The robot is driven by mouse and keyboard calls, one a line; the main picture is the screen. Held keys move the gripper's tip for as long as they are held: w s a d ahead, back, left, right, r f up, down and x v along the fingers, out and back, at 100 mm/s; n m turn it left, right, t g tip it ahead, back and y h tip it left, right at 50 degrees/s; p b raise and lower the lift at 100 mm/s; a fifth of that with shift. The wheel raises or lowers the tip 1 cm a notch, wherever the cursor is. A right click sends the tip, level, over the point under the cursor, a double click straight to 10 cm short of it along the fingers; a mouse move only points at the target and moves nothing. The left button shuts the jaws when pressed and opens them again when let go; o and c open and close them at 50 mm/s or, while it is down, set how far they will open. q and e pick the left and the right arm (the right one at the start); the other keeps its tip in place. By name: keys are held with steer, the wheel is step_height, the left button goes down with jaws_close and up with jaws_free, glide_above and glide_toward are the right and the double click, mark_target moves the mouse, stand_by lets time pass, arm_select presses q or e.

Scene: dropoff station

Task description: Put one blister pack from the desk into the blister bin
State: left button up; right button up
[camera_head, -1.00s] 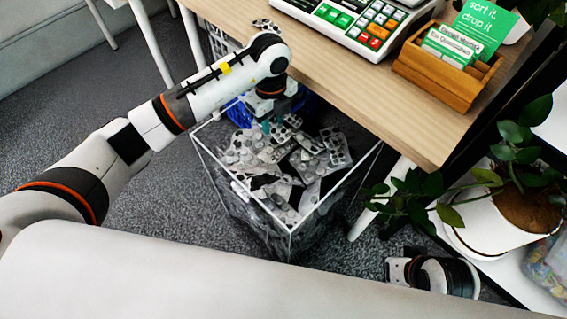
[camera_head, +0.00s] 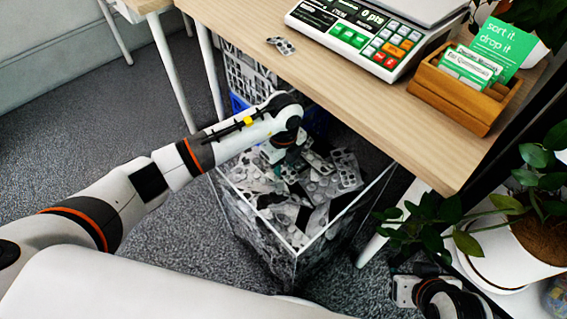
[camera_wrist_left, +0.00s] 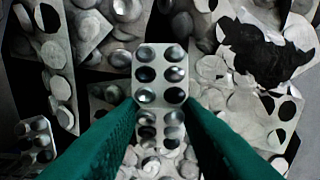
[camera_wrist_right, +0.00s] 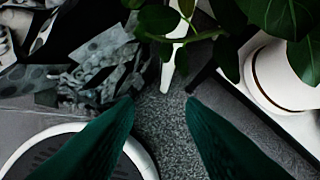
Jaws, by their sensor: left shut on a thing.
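The blister bin (camera_head: 294,256) is a clear-walled box on the floor, heaped with silver and dark blister packs. My left gripper (camera_head: 280,158) points down at the heap in the bin. In the left wrist view its green fingers (camera_wrist_left: 160,115) are shut on a silver blister pack (camera_wrist_left: 160,72) with rows of round pockets, right above other packs. Whether the held pack touches the heap I cannot tell. Another blister pack (camera_head: 281,45) lies on the desk (camera_head: 330,80). My right gripper (camera_wrist_right: 160,105) is open and empty, low at the right of the bin.
A sorting device with keys (camera_head: 365,35) and a wooden card box (camera_head: 465,90) stand on the desk. A white and blue crate (camera_head: 250,80) is behind the bin. A potted plant (camera_head: 510,235) and a desk leg are close to my right gripper.

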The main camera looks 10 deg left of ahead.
mark_target(284, 167)
arm_select(q)
steer(key=shift+f, duration=0.15)
steer(key=o, duration=0.9)
arm_select(e)
steer(key=shift+w+a, duration=0.1)
steer(key=shift+w, duration=0.15)
steer(key=shift+r, duration=0.1)
arm_select(q)
step_height(284, 167, up, 4)
steer(key=shift+w+f+p, duration=0.1)
steer(key=shift+f+p, duration=0.05)
steer(key=shift+p, duration=0.4)
step_height(284, 167, up, 9)
steer(key=shift+f+p, duration=0.15)
steer(key=shift+p, duration=0.8)
arm_select(e)
steer(key=s+g, duration=0.1)
steer(key=s, duration=0.1)
steer(key=s+d+g, duration=0.1)
steer(key=s, duration=0.1)
steer(key=shift+s+d+r+h, duration=0.1)
steer(key=shift+d+r+h, duration=0.1)
steer(key=shift+h, duration=0.1)
